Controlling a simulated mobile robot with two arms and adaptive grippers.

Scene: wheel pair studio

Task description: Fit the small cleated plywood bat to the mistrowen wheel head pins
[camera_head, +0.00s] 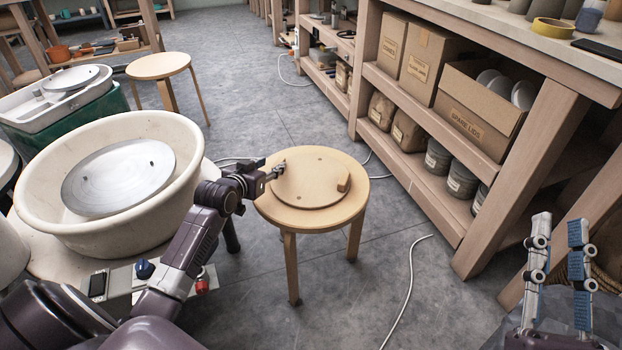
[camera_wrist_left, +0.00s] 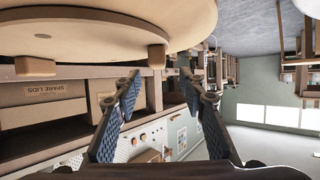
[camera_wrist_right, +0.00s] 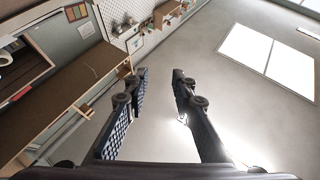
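The small round plywood bat (camera_head: 312,186) lies on a wooden stool (camera_head: 275,212), with a block-shaped cleat (camera_head: 344,182) standing near its right edge. Two cleats show in the left wrist view, one (camera_wrist_left: 157,57) in line with the finger gap and one (camera_wrist_left: 36,66) to the left. My left gripper (camera_head: 277,172) is open at the bat's left edge, by the near cleat; contact cannot be told. A grey wheel head (camera_head: 118,180) with small pins sits in a cream basin at the left; no name shows on it. My right gripper (camera_head: 558,228) is open and empty at lower right.
The cream basin (camera_head: 55,225) has a high rim between wheel head and stool. Another wheel (camera_head: 72,78) and an empty stool (camera_head: 158,66) stand behind. Shelving with boxes (camera_head: 468,120) fills the right. A white cable (camera_head: 408,285) crosses otherwise open floor.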

